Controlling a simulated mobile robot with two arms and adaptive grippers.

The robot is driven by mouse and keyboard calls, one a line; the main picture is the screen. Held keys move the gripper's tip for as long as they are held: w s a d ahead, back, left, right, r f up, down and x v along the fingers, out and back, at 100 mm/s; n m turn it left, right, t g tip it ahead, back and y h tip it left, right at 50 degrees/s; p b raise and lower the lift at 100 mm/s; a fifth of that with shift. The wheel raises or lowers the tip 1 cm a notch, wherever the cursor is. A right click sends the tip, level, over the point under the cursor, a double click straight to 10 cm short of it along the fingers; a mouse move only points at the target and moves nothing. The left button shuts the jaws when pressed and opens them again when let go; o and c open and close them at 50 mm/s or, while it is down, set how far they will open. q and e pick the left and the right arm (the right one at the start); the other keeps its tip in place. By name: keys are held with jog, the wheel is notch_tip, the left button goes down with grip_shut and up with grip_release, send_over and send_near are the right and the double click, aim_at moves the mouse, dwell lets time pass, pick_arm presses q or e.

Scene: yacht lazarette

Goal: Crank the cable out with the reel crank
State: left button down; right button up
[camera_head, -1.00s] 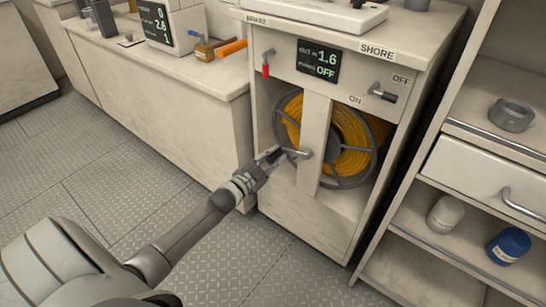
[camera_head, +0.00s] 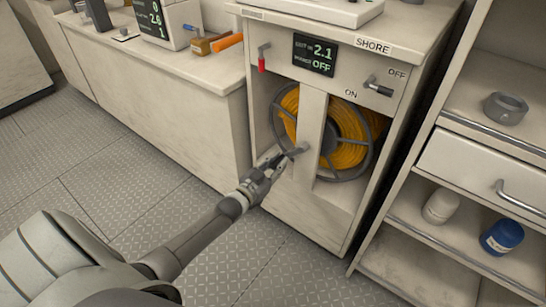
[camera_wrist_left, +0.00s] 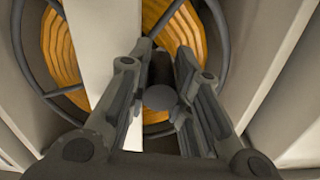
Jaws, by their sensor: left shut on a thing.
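The cable reel (camera_head: 350,130) with yellow cable (camera_head: 345,118) sits in the open front of a pale cabinet, behind a vertical post (camera_head: 309,140). The reel crank (camera_head: 302,149) sticks out in front of the post. My left gripper (camera_head: 283,160) is shut on the crank's handle, low and left of the crank's hub. In the left wrist view the round dark end of the crank handle (camera_wrist_left: 160,98) shows between the two fingers. The display (camera_head: 315,54) reads 2.1 out and OFF. My right gripper is not in view.
A brake lever with a red grip (camera_head: 262,60) and a shore switch lever (camera_head: 378,87) are on the cabinet's front. Open shelves (camera_head: 440,207) with a white jar and a blue jar stand at right. The patterned floor (camera_head: 110,170) at left is clear.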

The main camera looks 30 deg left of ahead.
pick_arm(q)
jog(key=d+f+n+p, duration=0.1)
jog(key=d+f+n, duration=0.1)
jog(key=d+n, duration=0.6)
jog(key=shift+s+d+n, duration=0.2)
jog(key=shift+s+n, duration=0.15)
jog(key=shift+n, duration=1.15)
jog(key=shift+f, duration=0.1)
jog(key=c, duration=1.3)
grip_release()
jog(key=shift+c, duration=0.2)
jog(key=shift+o, duration=0.3)
jog(key=shift+s, duration=0.15)
jog(key=s, duration=1.1)
jog(key=shift+s+a, duration=0.3)
jog(key=shift+a, duration=0.15)
